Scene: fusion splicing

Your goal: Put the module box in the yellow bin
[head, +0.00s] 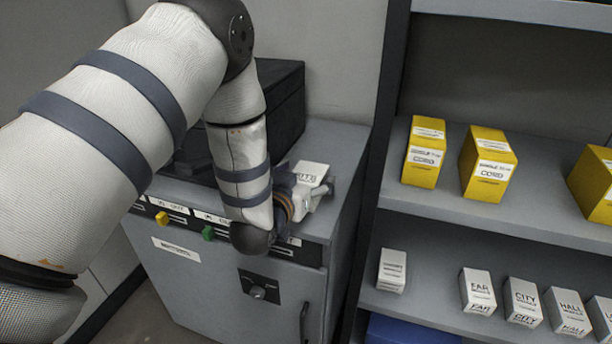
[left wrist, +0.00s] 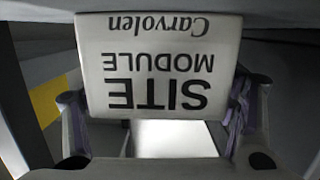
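The module box (head: 311,171) is small and white; in the head view it is at my left gripper (head: 310,192), over the right end of the grey cabinet top. In the left wrist view the box (left wrist: 160,65) fills the upper middle, its "SITE MODULE" label upside down. The fingers of my left gripper (left wrist: 158,108) are against its two sides, closed on it. Whether the box touches the cabinet top cannot be told. No yellow bin can be made out in the head view; a yellow strip (left wrist: 45,100) shows at the left wrist view's left. My right gripper is not in view.
The grey cabinet (head: 205,275) has coloured knobs along its front edge. A black case (head: 285,100) stands behind my left forearm. At right, a shelf unit holds yellow cord boxes (head: 424,152) above and several small white boxes (head: 478,291) below.

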